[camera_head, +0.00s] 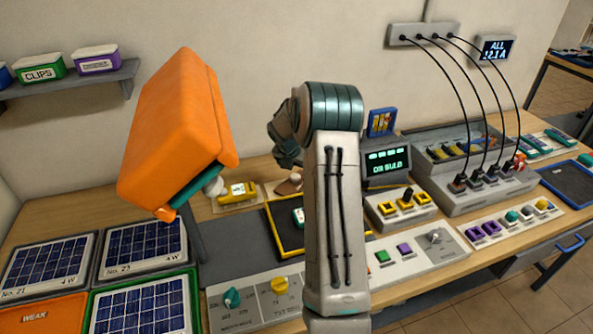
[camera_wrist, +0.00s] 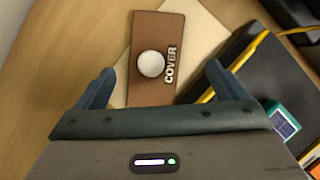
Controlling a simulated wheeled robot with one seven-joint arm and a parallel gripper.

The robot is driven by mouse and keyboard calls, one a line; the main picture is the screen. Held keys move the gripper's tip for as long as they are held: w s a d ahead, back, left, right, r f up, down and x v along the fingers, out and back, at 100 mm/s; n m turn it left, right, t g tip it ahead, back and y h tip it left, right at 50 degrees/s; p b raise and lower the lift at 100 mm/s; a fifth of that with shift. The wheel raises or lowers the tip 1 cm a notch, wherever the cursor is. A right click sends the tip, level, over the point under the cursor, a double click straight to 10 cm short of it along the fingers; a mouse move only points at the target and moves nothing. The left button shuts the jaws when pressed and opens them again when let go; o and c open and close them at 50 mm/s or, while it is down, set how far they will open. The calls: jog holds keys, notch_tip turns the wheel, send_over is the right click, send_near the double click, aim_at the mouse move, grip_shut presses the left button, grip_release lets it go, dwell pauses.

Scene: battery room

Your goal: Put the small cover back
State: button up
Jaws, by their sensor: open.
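The small cover is a brown rectangle with a round white knob and the word COVER, seen in the wrist view (camera_wrist: 152,88). It lies flat on a cream pad (camera_wrist: 205,45) on the wooden bench. In the head view the cover (camera_head: 288,187) shows only partly, left of my arm. My gripper (camera_wrist: 160,68) is open above it, with one finger on each side of the cover and the knob between them. I cannot tell how high the fingers are. In the head view my gripper's fingertips are not clearly visible.
A black tray with a yellow edge (camera_wrist: 240,68) lies right of the cover, with a teal cell (camera_wrist: 282,118) in it. A yellow device (camera_head: 238,192) lies left of the cover. Solar panels (camera_head: 145,247) and control panels (camera_head: 415,207) crowd the bench.

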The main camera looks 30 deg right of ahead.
jog(key=b+v, duration=0.1)
jog(key=v, duration=1)
jog(key=shift+r, duration=0.3)
jog(key=shift+a, duration=0.1)
dwell(0.6)
